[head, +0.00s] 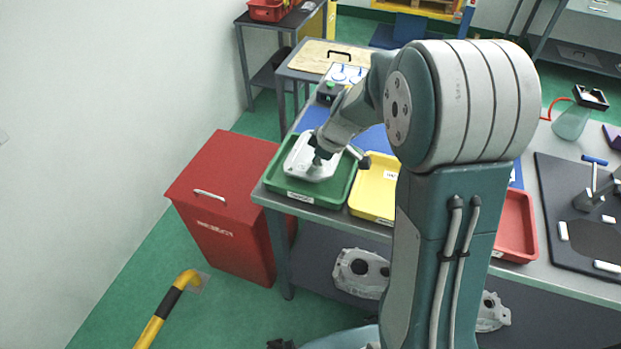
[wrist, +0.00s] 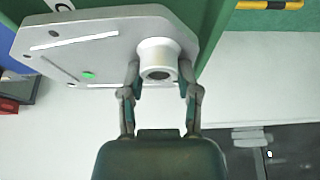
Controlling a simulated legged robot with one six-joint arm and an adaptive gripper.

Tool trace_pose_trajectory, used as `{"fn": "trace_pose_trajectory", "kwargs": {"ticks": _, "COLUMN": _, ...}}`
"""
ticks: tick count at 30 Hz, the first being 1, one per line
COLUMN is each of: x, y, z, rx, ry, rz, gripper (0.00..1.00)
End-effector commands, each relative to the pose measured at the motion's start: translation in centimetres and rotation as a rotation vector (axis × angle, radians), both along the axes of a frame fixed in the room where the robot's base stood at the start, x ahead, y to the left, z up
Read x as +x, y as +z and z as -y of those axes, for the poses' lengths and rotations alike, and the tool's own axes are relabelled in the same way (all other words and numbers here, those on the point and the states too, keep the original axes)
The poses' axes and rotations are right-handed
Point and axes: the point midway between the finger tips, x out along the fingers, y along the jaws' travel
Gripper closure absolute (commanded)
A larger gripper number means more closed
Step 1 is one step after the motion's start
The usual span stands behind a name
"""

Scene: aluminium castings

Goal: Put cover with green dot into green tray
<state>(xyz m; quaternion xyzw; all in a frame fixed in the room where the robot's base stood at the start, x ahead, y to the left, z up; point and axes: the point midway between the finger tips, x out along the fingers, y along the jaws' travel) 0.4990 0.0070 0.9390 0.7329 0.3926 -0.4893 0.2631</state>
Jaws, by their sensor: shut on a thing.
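The cover (head: 305,165) is a light grey casting with a round boss. In the wrist view the cover (wrist: 100,50) shows a green dot, pale strips and small holes. My gripper (wrist: 160,78) is shut on the cover's boss, one finger on each side. In the head view my gripper (head: 320,153) is above the green tray (head: 344,189) at the left end of the bench. The cover is over or inside that tray, within its rim. I cannot tell whether it touches the tray floor.
A yellow tray (head: 373,200) stands right beside the green one, and a red tray (head: 516,228) is farther right, behind my arm. A control box (head: 341,84) stands behind. A red bin (head: 224,205) stands left of the bench. More castings (head: 360,273) lie on the lower shelf.

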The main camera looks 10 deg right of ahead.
Motion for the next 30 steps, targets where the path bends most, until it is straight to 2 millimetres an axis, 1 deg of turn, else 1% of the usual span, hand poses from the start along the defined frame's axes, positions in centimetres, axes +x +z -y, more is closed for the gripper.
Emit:
{"fn": "trace_pose_trajectory", "kwargs": {"ticks": 8, "x": -0.9, "y": -2.0, "z": -1.4, "rx": 0.0, "ry": 0.001, "rz": 0.0, "gripper": 1.0}}
{"fn": "trace_pose_trajectory", "kwargs": {"ticks": 10, "x": -0.8, "y": -3.3, "z": -1.3, "rx": 0.001, "ry": 0.0, "rz": -0.002, "gripper": 1.0}}
{"fn": "trace_pose_trajectory", "kwargs": {"ticks": 13, "x": -0.8, "y": -4.7, "z": -1.3, "rx": 0.001, "ry": -0.001, "rz": -0.001, "gripper": 1.0}}
{"fn": "trace_pose_trajectory", "kwargs": {"ticks": 22, "x": -0.8, "y": -4.9, "z": -1.3, "rx": 0.0, "ry": -0.001, "rz": 0.002, "gripper": 1.0}}
{"fn": "trace_pose_trajectory", "kwargs": {"ticks": 23, "x": -0.8, "y": -4.9, "z": -1.3, "rx": 0.0, "ry": 0.0, "rz": 0.001, "gripper": 0.49}}
{"fn": "trace_pose_trajectory", "kwargs": {"ticks": 24, "x": -0.8, "y": -4.9, "z": -1.3, "rx": 0.0, "ry": 0.0, "rz": 0.001, "gripper": 0.43}}
{"fn": "trace_pose_trajectory", "kwargs": {"ticks": 30, "x": -0.8, "y": -4.9, "z": -1.3, "rx": 0.0, "ry": 0.0, "rz": 0.001, "gripper": 0.43}}
